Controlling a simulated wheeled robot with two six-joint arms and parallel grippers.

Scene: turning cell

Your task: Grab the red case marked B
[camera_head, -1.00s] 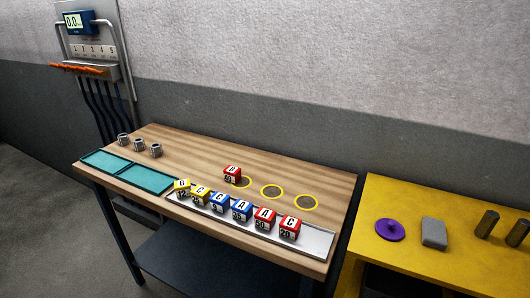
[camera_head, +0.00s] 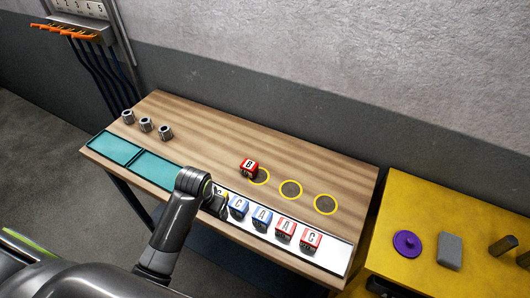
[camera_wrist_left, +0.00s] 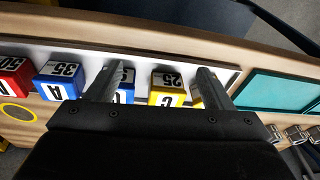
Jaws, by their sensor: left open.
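The red case marked B (camera_head: 249,168) stands alone on the wooden table, behind the row of cases and beside the leftmost yellow ring. I cannot make it out in the left wrist view. My left gripper (camera_head: 219,207) is over the left part of the tray, in front and to the left of the red B case. In the left wrist view its fingers (camera_wrist_left: 165,80) are apart, with a yellow case marked C (camera_wrist_left: 168,90) showing between them. Nothing is held. My right gripper is not in view.
A pale tray (camera_head: 333,258) along the table's front edge holds a row of yellow, blue and red cases, partly hidden by my arm. Teal trays (camera_head: 113,148) and three metal parts (camera_head: 146,125) are at the left.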

